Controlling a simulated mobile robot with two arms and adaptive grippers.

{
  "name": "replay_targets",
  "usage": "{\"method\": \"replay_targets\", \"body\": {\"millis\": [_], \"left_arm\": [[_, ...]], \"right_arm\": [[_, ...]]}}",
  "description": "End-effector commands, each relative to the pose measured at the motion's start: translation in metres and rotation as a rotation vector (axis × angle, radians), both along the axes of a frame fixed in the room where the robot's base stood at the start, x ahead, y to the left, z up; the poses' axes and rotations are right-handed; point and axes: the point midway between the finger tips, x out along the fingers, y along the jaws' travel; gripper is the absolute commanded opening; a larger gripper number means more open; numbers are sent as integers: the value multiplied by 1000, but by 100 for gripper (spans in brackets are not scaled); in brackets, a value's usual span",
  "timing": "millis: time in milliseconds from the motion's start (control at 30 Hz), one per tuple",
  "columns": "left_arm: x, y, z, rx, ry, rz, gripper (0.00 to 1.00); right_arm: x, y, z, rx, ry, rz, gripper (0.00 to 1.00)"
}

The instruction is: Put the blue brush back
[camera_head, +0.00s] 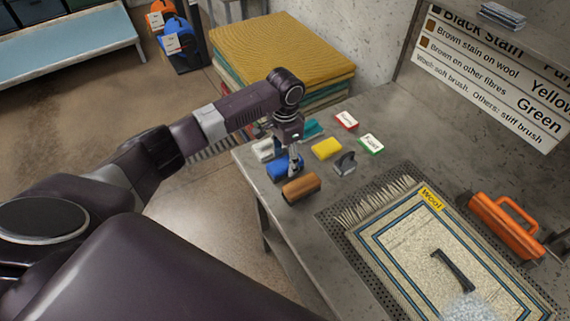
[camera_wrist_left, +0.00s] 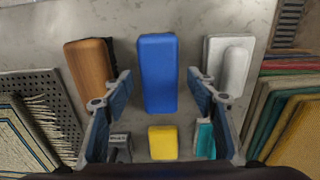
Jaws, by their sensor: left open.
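The blue brush (camera_head: 279,170) lies on the grey workbench, between a white block and a brown wooden brush. In the left wrist view the blue brush (camera_wrist_left: 158,72) sits between the two fingers. My left gripper (camera_head: 294,162) is open above the blue brush; its fingers also show in the left wrist view (camera_wrist_left: 158,95), one on each side and apart from the brush. Whether the fingertips reach the bench is hard to tell. My right gripper is not in view.
Close by are the wooden brush (camera_head: 301,188), white block (camera_head: 263,149), yellow sponge (camera_head: 326,148), teal item (camera_head: 312,129) and grey-handled tool (camera_head: 345,163). A rug (camera_head: 400,230) labelled Wool lies on a perforated mat. An orange tool (camera_head: 505,222) stands right. Folded rugs (camera_head: 285,50) are stacked behind.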

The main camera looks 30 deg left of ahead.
Motion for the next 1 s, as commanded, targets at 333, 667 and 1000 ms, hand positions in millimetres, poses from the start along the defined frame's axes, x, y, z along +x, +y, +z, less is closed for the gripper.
{"method": "replay_targets", "body": {"millis": [333,667,1000], "left_arm": [[1,0,72,-2,-5,1,52],[-1,0,97,-1,1,0,52],[0,0,97,-1,1,1,52]], "right_arm": [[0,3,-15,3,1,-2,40],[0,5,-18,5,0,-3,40],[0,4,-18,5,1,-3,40]]}}
